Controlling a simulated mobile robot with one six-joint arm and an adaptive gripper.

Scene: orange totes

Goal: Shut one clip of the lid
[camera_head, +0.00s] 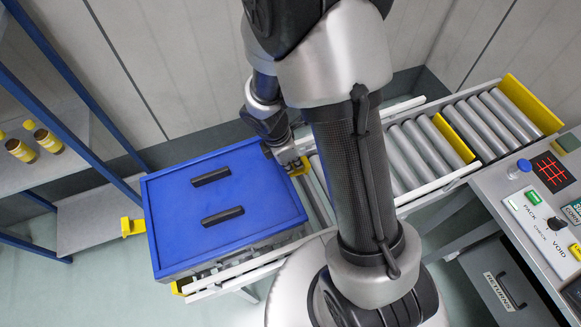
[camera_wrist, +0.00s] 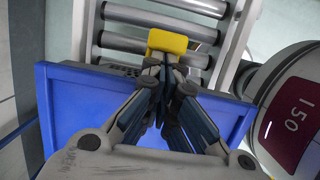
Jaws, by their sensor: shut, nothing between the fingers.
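A blue lid (camera_head: 215,205) with two black handles lies flat on a grey tote (camera_head: 235,252) at the end of the roller conveyor. The lid also shows in the wrist view (camera_wrist: 90,115). A yellow clip (camera_head: 131,227) sticks outward from the tote's left side. Another yellow clip (camera_wrist: 167,41) sticks outward past the lid edge on the right side, over the rollers. My gripper (camera_head: 294,166) is at this right edge, beside that clip. In the wrist view my gripper (camera_wrist: 164,68) is shut and empty, its tips close to the clip. Whether they touch it, I cannot tell.
The roller conveyor (camera_head: 405,155) with white side rails runs to the upper right and has yellow stops. A control panel (camera_head: 545,205) stands at the right. A blue-framed shelf (camera_head: 60,150) with small bottles (camera_head: 47,140) stands at the left. My arm covers part of the rollers.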

